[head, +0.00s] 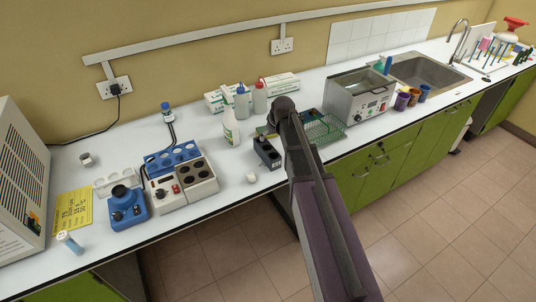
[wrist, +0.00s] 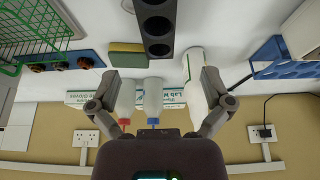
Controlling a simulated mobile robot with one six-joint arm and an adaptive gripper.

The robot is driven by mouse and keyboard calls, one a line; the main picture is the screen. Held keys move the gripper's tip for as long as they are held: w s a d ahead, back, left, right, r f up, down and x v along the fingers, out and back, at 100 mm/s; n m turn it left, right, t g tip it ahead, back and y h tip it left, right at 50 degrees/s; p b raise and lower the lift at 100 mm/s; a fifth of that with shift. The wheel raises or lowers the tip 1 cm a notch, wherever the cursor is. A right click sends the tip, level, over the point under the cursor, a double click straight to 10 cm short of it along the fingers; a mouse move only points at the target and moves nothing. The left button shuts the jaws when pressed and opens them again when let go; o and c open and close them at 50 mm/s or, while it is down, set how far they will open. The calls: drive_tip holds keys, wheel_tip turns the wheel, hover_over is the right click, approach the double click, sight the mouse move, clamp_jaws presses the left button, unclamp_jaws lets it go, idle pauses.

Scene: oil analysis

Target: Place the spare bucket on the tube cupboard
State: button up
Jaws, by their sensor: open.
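I cannot tell for sure which thing is the spare bucket. Small cup-like vessels, one purple (head: 402,101), one orange-brown (head: 413,97) and one blue (head: 424,92), stand right of the metal bath. Green cupboard doors (head: 378,172) are below the counter; none is clearly marked as the tube cupboard. My gripper (head: 284,106) is over the counter, near the black block and wire rack, and hides part of them. In the wrist view my gripper (wrist: 160,80) has its fingers spread wide, with nothing held. Bottles show beyond and between the fingers.
A black block with holes (head: 267,153), a green wire rack (head: 323,130) and a metal bath (head: 358,98) surround my gripper. Wash bottles (head: 242,102) and glove boxes stand behind. A blue-and-white heater (head: 181,180) is left. The sink (head: 428,72) is right. Floor is clear in front.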

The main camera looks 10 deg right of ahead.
drive_tip(key=b, duration=0.8)
hover_over(267, 150)
drive_tip(key=s, duration=0.3)
drive_tip(key=shift+a+f, duration=0.2)
drive_tip(key=shift+f, duration=3.8)
drive_tip(key=shift+w, duration=0.1)
drive_tip(key=b+x, duration=0.3)
drive_tip(key=shift+d+f, duration=0.2)
drive_tip(key=shift+f, duration=0.05)
drive_tip(key=shift+b+x, duration=0.85)
drive_tip(key=shift+b, duration=0.05)
drive_tip(key=c, duration=1.1)
